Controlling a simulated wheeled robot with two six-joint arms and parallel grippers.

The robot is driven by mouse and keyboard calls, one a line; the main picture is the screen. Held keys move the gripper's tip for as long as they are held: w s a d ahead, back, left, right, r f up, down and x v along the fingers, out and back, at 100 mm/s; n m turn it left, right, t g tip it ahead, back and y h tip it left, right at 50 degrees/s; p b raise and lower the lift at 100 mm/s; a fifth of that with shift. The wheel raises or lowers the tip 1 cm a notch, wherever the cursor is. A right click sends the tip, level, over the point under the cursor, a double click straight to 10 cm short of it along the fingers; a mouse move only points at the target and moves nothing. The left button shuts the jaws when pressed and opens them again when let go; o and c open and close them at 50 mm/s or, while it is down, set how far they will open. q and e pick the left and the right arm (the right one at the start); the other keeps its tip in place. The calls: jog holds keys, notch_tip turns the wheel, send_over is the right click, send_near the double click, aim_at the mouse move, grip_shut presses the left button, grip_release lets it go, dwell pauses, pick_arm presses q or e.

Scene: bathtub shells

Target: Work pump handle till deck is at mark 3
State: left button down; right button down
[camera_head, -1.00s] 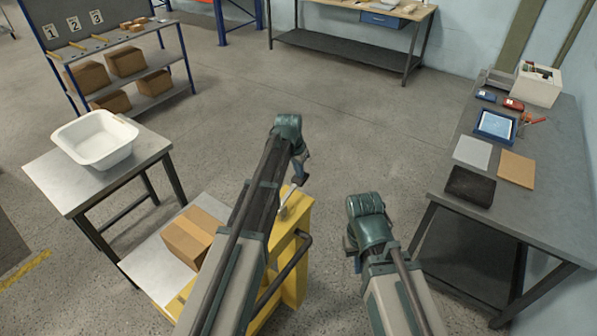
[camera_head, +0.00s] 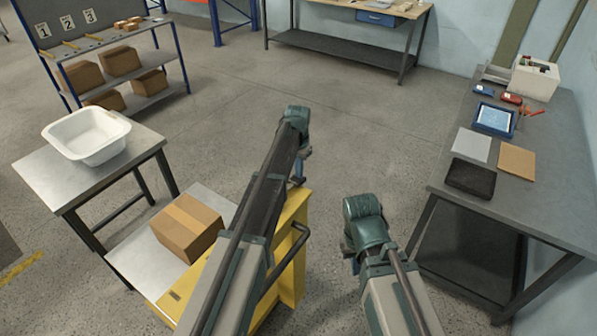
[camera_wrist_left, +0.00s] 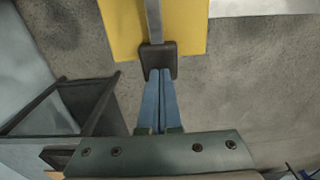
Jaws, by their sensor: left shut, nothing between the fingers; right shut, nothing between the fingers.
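A yellow lift cart (camera_head: 291,283) carries a grey deck (camera_head: 135,260) with a taped cardboard box (camera_head: 186,228) on it. In the left wrist view the pump handle is a grey bar (camera_wrist_left: 154,22) ending in a dark pad (camera_wrist_left: 159,62). My left gripper (camera_wrist_left: 159,72) is shut and empty, its blue fingertips at the pad's near edge; contact cannot be told. In the head view my left gripper (camera_head: 296,181) is beside the cart's far end, and my arm hides the handle. My right gripper (camera_head: 347,246) is shut, right of the cart, its fingers mostly hidden.
A table (camera_head: 40,172) with a white tub (camera_head: 87,135) stands left of the deck. A shelf (camera_head: 150,88) with boxes and number plates 1, 2 and 3 (camera_head: 89,16) is behind. A workbench (camera_head: 555,185) is at right. Open floor lies beyond the cart.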

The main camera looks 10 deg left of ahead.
pick_arm(q)
jog(key=shift+s+d+f, duration=0.15)
jog(key=shift+s+f, duration=0.05)
jog(key=shift+s, duration=0.15)
jog(key=shift+r, duration=0.1)
jog(key=shift+w+r+p, duration=0.25)
jog(key=shift+r+p, duration=0.05)
jog(key=shift+p, duration=0.25)
notch_tip(320, 180, up, 13)
jog(key=w+p, duration=0.2)
jog(key=p, duration=1.1)
jog(key=shift+w+d+r, duration=0.15)
jog(key=shift+w+d, duration=0.1)
jog(key=shift+d, duration=0.1)
dwell(1.3)
notch_tip(320, 180, up, 6)
jog(key=t+h+p, duration=0.1)
jog(key=t+p, duration=0.2)
jog(key=p, duration=0.3)
send_over(289, 187)
jog(key=shift+w+b, duration=0.1)
jog(key=shift+b, duration=0.2)
